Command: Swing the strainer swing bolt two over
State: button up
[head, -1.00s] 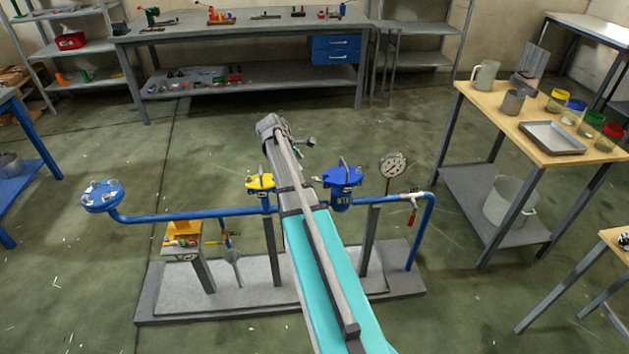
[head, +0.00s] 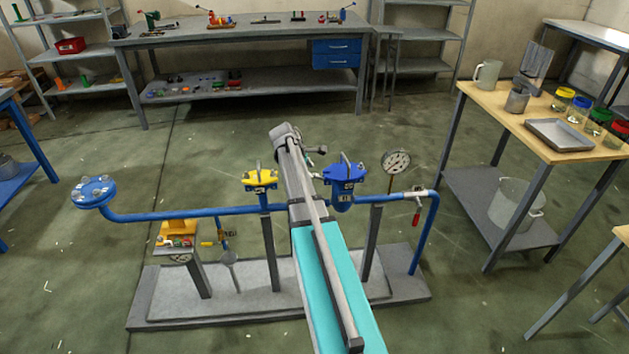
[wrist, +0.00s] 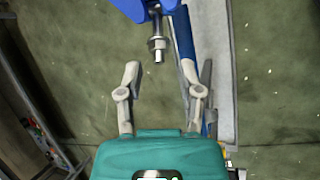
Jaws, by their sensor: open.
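A blue-lidded pot (head: 343,175) on the blue pipe stands just right of my arm in the head view. I take it as the strainer. In the wrist view a blue lid edge (wrist: 143,8) fills the top middle. A metal swing bolt with a nut (wrist: 158,44) points from it toward my gripper. My gripper (wrist: 160,67) is open and empty, its two pale fingertips on either side of the bolt's line. The bolt's end lies about level with the tips; contact does not show. In the head view my arm hides part of the rig.
A yellow-topped fitting (head: 260,179) stands left of my arm and a pressure gauge (head: 396,163) right of the pot. A red-handled valve (head: 416,214) sits on the right pipe. A blue flange (head: 94,191) ends the pipe at left. A wooden-topped table (head: 500,125) stands at right.

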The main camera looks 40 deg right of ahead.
aim_at(314, 175)
jog(key=shift+b+x, duration=1.55)
jog(key=shift+x, duration=0.6)
grip_shut()
